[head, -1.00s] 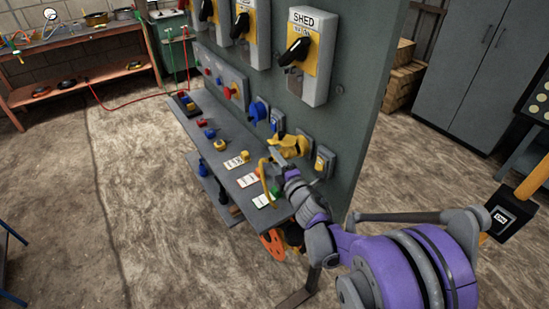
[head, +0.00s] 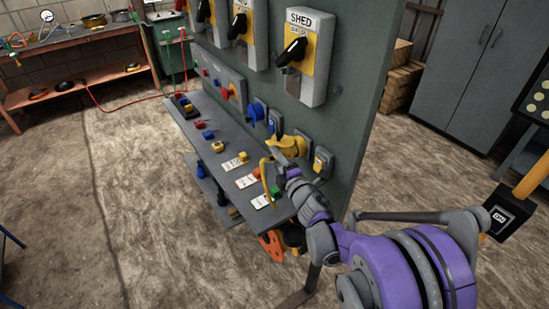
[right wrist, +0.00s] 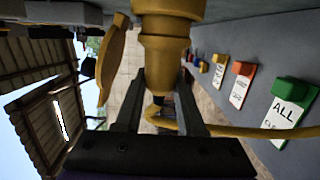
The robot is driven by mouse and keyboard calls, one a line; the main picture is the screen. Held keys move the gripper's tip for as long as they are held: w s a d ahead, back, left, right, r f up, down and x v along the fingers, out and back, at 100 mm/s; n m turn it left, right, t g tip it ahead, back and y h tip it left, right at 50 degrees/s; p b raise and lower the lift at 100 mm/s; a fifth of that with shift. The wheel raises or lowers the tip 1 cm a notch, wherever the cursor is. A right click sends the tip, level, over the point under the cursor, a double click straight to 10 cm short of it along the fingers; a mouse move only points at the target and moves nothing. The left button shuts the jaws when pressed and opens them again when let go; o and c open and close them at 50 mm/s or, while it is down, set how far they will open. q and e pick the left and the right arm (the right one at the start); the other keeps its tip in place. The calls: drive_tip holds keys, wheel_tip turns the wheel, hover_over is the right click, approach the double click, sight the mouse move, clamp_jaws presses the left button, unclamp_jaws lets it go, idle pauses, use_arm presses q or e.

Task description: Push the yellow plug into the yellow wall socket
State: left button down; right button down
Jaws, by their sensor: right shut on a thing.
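My right gripper (head: 277,158) is shut on the yellow plug (right wrist: 165,60), in front of the wall panel. In the right wrist view, the two fingers (right wrist: 158,105) clasp the narrow rear of the plug. The plug points at the yellow wall socket (head: 293,144), and its front meets a wider yellow part at the top edge. I cannot tell how deep it sits. The socket's yellow flap (right wrist: 113,60) hangs open to the left of the plug. A yellow cable (right wrist: 235,131) trails from the plug's rear. My left gripper is out of view.
Below is a grey shelf (head: 228,158) with label cards and coloured blocks, including a green block (head: 275,193). A blue socket (head: 255,113) is farther along the panel. SHED switch (head: 304,55) is above.

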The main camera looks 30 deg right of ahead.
drive_tip(key=shift+d, duration=0.6)
drive_tip(key=shift+c, duration=2.2)
unclamp_jaws()
drive_tip(key=a+p, duration=0.1)
drive_tip(key=a, duration=0.8)
drive_tip(key=shift+s+p, duration=0.3)
drive_tip(key=shift+p, duration=0.05)
